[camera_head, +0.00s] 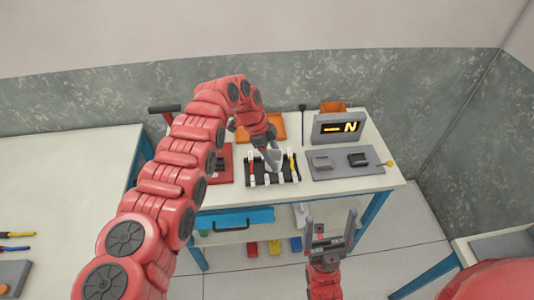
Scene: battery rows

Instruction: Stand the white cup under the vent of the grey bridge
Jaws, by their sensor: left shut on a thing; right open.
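My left gripper (269,150) reaches down over a black rack (262,182) on the far table. It is shut on a small pale thing between its fingers, low over the rack; I cannot tell whether this is the white cup. The rack holds several slim upright pieces, white, yellow and red. My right gripper (331,226) is open and empty in front of the table, its two grey fingers pointing up the picture. I cannot make out a grey bridge with a vent for certain. My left arm hides part of the table's left side.
A grey board (346,174) with two small blocks lies right of the rack. An orange tray (270,122) lies behind the rack, a red block (222,165) left. A blue drawer (237,219) is below.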

